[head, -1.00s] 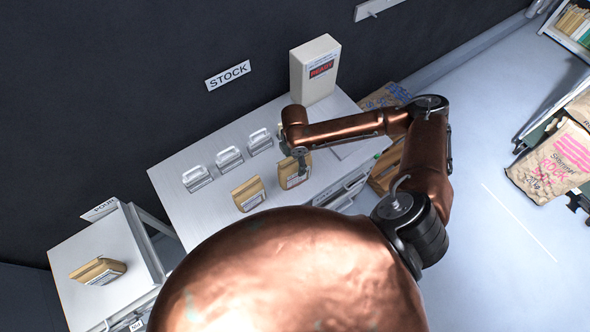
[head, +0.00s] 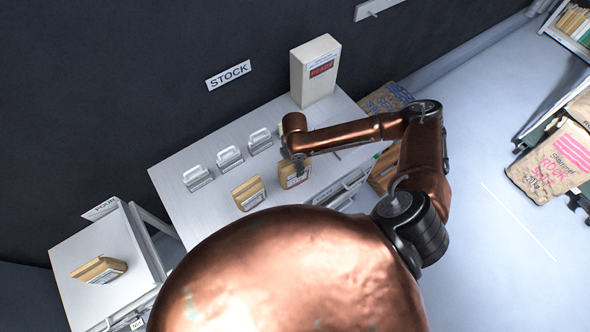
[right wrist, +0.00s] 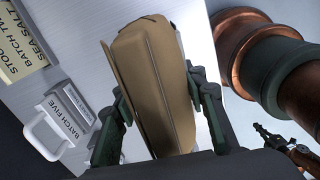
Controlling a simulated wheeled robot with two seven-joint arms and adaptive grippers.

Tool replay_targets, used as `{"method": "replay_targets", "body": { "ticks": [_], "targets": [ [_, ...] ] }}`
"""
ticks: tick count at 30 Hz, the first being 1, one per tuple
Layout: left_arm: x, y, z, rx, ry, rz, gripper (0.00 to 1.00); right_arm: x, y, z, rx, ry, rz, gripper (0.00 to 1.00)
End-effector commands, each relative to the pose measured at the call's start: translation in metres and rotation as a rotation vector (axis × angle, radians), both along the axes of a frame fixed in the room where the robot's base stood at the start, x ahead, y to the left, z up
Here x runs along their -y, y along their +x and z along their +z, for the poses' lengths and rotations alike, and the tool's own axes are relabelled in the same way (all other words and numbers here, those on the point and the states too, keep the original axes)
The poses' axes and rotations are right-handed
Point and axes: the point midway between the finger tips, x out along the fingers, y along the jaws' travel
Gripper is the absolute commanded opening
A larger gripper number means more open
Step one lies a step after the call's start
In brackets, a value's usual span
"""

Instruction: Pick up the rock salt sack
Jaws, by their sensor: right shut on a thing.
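My right gripper (head: 299,161) is shut on a small brown sack (head: 295,177) on the grey table, the right-hand one of two. In the right wrist view my right gripper's dark green fingers (right wrist: 158,98) lie along both sides of this sack (right wrist: 150,75). The sack looks upright and on the tabletop; its label is too small to read. A large paper sack (head: 548,165) printed ROCK in pink leans at the far right, away from the gripper. A dark, gripper-like part with copper, probably my left gripper (right wrist: 272,138), shows small in the right wrist view; its jaws are unclear.
A second small sack (head: 248,194) stands close left of the held one. Several handled grey blocks (head: 229,158) line the table's back, with a white box (head: 315,70) behind right. A lower table (head: 80,302) at left bears another sack (head: 98,270).

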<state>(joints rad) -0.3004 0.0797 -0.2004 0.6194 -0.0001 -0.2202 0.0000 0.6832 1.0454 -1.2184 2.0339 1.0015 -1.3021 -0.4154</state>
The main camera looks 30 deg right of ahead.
Motion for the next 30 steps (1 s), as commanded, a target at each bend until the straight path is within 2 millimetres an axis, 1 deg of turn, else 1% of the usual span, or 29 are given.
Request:
{"method": "replay_targets", "body": {
  "ticks": [1,2,11,26,30],
  "targets": [
    [0.0001,0.0000,0.0000,0.000,0.000,0.000,0.00,0.0000,-0.0002,0.0000,0.000,0.000,0.000,0.23],
    [0.0001,0.0000,0.0000,0.000,0.000,0.000,0.00,0.0000,-0.0002,0.0000,-0.001,0.000,0.000,0.21],
    [0.0000,0.0002,0.0000,0.000,0.000,0.000,0.00,0.0000,-0.0003,0.0000,-0.001,0.000,0.000,0.00],
    [0.0000,0.0006,0.0001,0.001,0.000,0.001,0.00,-0.0006,0.0023,0.0025,0.005,0.001,0.001,0.00],
    [-0.0001,0.0006,-0.0012,0.001,0.000,0.001,0.00,-0.0006,0.0029,0.0069,0.007,0.002,0.001,0.00]
  ]
}}
